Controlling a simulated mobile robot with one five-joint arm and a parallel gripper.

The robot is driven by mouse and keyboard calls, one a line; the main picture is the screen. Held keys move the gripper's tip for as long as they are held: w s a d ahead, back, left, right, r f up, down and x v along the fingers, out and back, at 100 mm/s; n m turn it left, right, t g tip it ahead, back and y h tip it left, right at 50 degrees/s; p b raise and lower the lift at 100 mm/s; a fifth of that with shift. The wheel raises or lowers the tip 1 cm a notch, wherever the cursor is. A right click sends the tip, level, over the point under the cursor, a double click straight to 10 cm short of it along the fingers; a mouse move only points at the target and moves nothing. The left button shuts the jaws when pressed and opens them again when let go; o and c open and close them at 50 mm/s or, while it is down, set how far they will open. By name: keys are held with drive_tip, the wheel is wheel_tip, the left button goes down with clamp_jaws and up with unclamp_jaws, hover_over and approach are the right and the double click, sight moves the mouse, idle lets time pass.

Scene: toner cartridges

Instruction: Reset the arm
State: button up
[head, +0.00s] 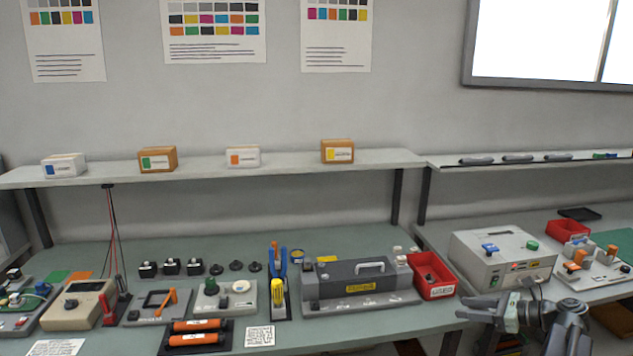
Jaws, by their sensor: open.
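My gripper (487,311) is at the lower right, in front of the right end of the bench and below the grey box with blue and green knobs. Its jaws point left and are open, with nothing seen between them. My arm runs back from it to the bottom right edge. A dark grey toner cartridge unit (345,283) with a white handle and a yellow label sits on the bench, left of my gripper and apart from it.
A red bin (431,276) stands near my gripper. The grey box (500,262) is behind it. Orange cylinders lie in a black tray (165,349) at the front. Small boxes stand on a shelf (205,169). Free bench surface is limited.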

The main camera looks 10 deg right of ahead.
drive_tip(key=w+a+f+n+g+p, duration=0.1)
drive_tip(key=w+a+f+n+g, duration=0.15)
drive_tip(key=a, duration=0.95)
drive_tip(key=w+a+f+n+g+y, duration=0.1)
drive_tip(key=w+a+n+g, duration=0.2)
drive_tip(key=a, duration=0.8)
drive_tip(key=w+a+f+n+g+p, duration=0.1)
drive_tip(key=w+a+n+g, duration=0.2)
drive_tip(key=a, duration=0.9)
drive_tip(key=s+a+f+n+g+h, duration=0.1)
drive_tip(key=s+a+f+n+h, duration=0.15)
drive_tip(key=a+n, duration=0.3)
drive_tip(key=s+a+f+n+g+h, duration=0.25)
drive_tip(key=s+a+n, duration=0.2)
drive_tip(key=a, duration=0.25)
drive_tip(key=s+d+f+n+t+h, duration=0.1)
drive_tip(key=d+f+n+h, duration=0.1)
drive_tip(key=d+n+h, duration=0.2)
drive_tip(key=d+n+p, duration=0.1)
drive_tip(key=d+n, duration=0.2)
drive_tip(key=n, duration=0.3)
drive_tip(key=shift+d+f, duration=0.25)
drive_tip(key=shift+d, duration=0.15)
